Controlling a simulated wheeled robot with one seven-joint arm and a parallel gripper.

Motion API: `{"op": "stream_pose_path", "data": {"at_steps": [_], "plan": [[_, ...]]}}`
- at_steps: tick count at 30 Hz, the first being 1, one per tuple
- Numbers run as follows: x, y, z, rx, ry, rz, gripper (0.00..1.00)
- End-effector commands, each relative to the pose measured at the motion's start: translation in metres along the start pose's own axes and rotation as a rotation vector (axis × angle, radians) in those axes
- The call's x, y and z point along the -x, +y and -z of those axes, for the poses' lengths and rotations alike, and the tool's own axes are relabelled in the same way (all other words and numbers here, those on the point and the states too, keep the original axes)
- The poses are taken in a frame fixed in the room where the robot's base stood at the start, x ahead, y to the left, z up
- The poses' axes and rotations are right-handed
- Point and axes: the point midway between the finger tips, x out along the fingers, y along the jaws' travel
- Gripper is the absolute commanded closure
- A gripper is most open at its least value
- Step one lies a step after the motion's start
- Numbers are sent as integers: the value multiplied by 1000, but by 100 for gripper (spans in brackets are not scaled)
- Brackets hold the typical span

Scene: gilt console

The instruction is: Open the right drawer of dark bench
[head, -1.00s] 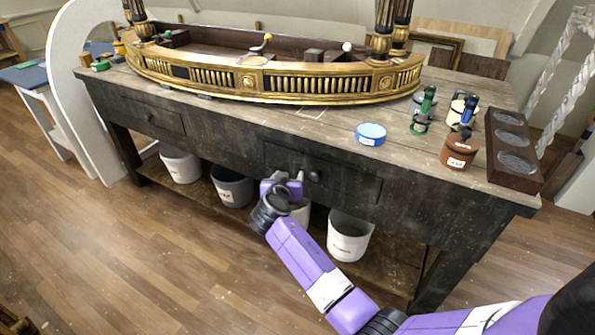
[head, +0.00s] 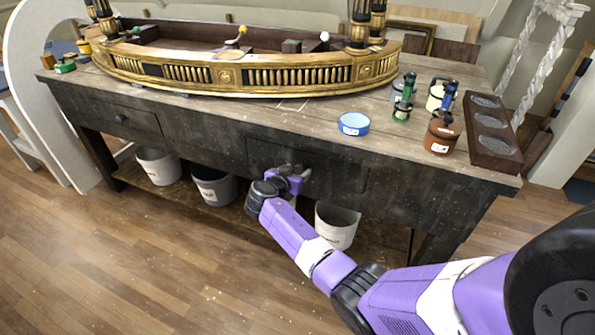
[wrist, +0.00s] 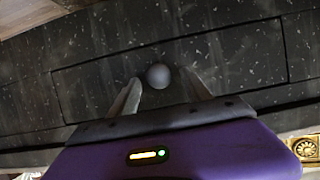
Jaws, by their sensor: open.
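The dark bench (head: 205,128) is a long worn wooden table with two drawers in its front. The right drawer (head: 345,181) looks flush with the bench front, and its outline shows in the wrist view (wrist: 235,58). Its round knob (wrist: 158,76) sits between the two fingers of my gripper (wrist: 160,86) in the wrist view, with gaps at both sides. My gripper is open. In the head view my purple gripper (head: 292,173) is at the drawer front and mostly hides the knob. The left drawer (head: 120,119) is shut.
A gilt console piece (head: 240,75) lies on the bench top. A blue round tin (head: 354,124), a brown jar (head: 441,137) and a dark tray (head: 491,138) stand at the right. Buckets (head: 337,224) stand on the shelf below. Open floor lies in front.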

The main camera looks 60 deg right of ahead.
Motion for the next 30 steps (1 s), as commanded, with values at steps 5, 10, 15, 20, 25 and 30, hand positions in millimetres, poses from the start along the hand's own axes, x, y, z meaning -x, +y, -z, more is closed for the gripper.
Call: {"op": "stream_pose_path", "data": {"at_steps": [5,10,15,20,25,30], "plan": [[-10,0,0,1,0,-1,43],[-11,0,0,1,0,0,43],[-11,0,0,1,-1,0,61],[-11,0,0,1,0,0,92],[-11,0,0,1,0,0,100],[-11,0,0,2,0,0,100]]}}
